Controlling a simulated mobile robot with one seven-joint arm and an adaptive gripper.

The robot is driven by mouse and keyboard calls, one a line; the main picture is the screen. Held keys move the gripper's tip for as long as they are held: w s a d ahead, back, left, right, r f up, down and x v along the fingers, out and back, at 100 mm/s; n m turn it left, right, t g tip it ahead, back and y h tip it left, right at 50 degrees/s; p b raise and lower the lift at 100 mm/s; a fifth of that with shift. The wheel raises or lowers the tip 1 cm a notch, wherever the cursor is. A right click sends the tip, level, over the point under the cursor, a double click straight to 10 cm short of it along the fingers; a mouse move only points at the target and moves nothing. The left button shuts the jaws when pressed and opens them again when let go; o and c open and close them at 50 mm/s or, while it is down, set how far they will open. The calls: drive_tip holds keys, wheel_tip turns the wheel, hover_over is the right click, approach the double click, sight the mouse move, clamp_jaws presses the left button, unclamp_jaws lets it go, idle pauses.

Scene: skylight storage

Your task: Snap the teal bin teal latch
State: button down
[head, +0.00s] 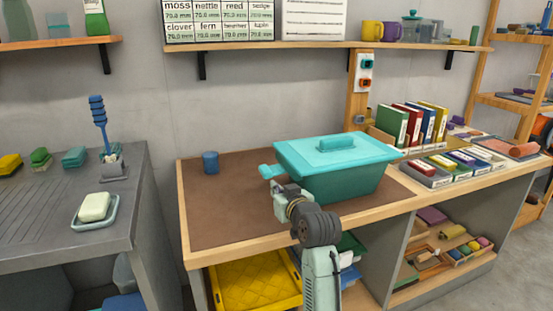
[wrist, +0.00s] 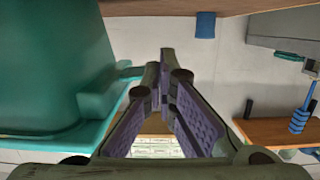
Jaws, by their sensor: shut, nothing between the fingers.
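The teal bin (head: 340,185) stands on the brown mat with its lid (head: 335,152) on top. The teal latch (head: 270,171) sticks out sideways from the bin's left end, near lid height. My gripper (head: 284,189) is at the bin's front left, just below and beside the latch; its fingertips are hard to make out there. In the wrist view, which looks upside down, the fingers (wrist: 165,62) meet at their tips with nothing between them. The bin wall (wrist: 50,65) fills the left side, and a teal latch part (wrist: 129,72) shows just left of the fingertips, apparently apart from them.
A blue cup (head: 210,162) stands on the mat (head: 225,205) to the left, with clear mat between. Binders (head: 415,124) and boxes crowd the bench right of the bin. A shelf (head: 320,46) runs above. A grey counter (head: 60,215) stands left across a gap.

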drive_tip(key=shift+b+x, duration=0.4)
drive_tip(key=shift+x, duration=2.3)
drive_tip(key=shift+s+a+r+p, duration=0.1)
drive_tip(key=shift+a+r+p, duration=0.15)
drive_tip(key=shift+r+p, duration=0.5)
drive_tip(key=shift+s+a+r+p, duration=0.1)
drive_tip(key=shift+a+r+p, duration=0.15)
drive_tip(key=shift+r+p, duration=0.45)
wheel_tip(320, 180, up, 6)
drive_tip(key=p, duration=0.5)
hover_over(267, 176)
drive_tip(key=d, duration=0.4)
drive_tip(key=shift+w+a+b, duration=0.25)
drive_tip(key=shift+w+b, duration=0.05)
drive_tip(key=shift+w, duration=0.05)
drive_tip(key=c, duration=2.3)
unclamp_jaws()
drive_tip(key=shift+o, duration=1.1)
drive_tip(key=shift+s, duration=0.1)
